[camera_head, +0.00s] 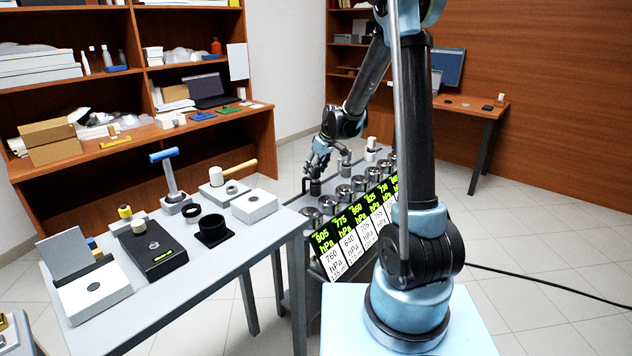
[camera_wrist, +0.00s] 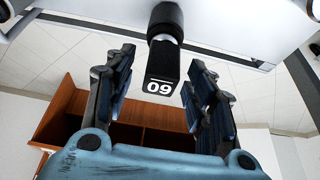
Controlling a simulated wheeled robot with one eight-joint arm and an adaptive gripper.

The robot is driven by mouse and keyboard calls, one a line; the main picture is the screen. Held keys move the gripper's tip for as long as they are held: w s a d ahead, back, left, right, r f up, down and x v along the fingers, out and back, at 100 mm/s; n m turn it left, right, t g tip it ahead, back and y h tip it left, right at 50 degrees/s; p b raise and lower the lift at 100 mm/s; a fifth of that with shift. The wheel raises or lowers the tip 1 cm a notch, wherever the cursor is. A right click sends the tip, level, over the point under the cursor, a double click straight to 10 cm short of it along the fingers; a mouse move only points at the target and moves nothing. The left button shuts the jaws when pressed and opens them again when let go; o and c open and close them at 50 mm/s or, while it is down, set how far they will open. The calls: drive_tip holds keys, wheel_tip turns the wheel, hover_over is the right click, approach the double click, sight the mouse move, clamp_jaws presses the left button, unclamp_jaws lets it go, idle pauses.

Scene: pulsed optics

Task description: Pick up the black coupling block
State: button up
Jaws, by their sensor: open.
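The black coupling block (camera_wrist: 160,72), marked with white digits, shows in the wrist view between the two fingers of my gripper (camera_wrist: 160,60). A silver neck joins it to a round black part at the top of that view. My gripper is open, with a finger on either side of the block and gaps visible between them. In the head view my gripper (camera_head: 318,166) is at the left edge of the grey rack table, just above a small dark piece (camera_head: 315,187) that seems to be the same block. Contact there is too small to tell.
Several metal cylinders (camera_head: 344,192) stand in a row close by on the rack table, behind green and white pressure labels (camera_head: 345,240). A table with optics boxes and a black ring mount (camera_head: 212,232) stands to the left. Wooden shelves (camera_head: 140,135) stand behind.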

clamp_jaws()
drive_tip(key=shift+r, duration=0.1)
wheel_tip(320, 180, up, 10)
drive_tip(key=shift+f, duration=0.1)
idle(0.6)
